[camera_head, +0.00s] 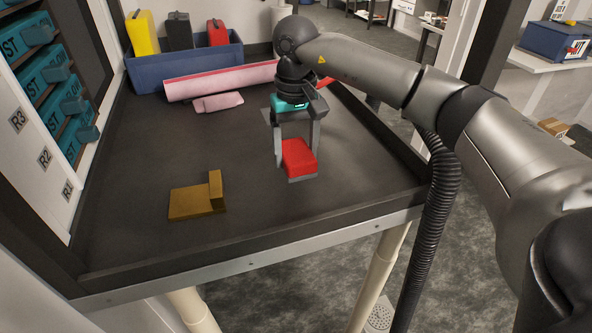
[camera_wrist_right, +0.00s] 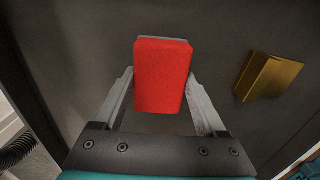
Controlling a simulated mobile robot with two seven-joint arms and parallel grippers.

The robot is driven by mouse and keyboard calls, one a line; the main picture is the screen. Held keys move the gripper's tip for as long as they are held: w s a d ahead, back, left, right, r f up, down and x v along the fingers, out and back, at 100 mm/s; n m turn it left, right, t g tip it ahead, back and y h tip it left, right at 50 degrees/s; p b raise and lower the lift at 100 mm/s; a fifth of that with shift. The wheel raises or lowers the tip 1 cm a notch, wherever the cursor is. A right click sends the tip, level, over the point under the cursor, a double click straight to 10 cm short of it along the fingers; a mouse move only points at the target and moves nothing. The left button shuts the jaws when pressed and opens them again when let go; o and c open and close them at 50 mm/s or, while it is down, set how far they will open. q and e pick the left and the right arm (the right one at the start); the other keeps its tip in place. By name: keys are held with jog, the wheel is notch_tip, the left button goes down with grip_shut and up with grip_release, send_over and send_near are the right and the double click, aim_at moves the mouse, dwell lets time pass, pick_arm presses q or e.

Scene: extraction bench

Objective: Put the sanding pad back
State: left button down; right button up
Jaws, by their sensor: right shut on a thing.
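The sanding pad appears to be the red block with a grey underside (camera_head: 299,160). My right gripper (camera_head: 296,150) comes down from above and is shut on it, one finger at each side. In the right wrist view the red block (camera_wrist_right: 162,75) sits between the two fingers (camera_wrist_right: 162,100). I cannot tell whether it touches the bench or hangs just above it. My left gripper is not in view.
A golden L-shaped block (camera_head: 197,203) lies front left on the dark bench (camera_head: 240,215). A blue bin (camera_head: 150,80) holding yellow, black and red items stands at the back. A pink roll (camera_head: 220,81) and pink cloth (camera_head: 217,102) lie before it. Teal drawers (camera_head: 40,70) line the left.

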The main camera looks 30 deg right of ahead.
aim_at(296, 184)
notch_tip(296, 184, down, 5)
jog(key=shift+r, duration=0.15)
jog(key=o, duration=1.1)
jog(key=shift+o, duration=0.2)
jog(key=shift+r, duration=0.35)
notch_tip(296, 184, up, 11)
jog(key=shift+r, duration=0.2)
jog(key=shift+s+f, duration=0.1)
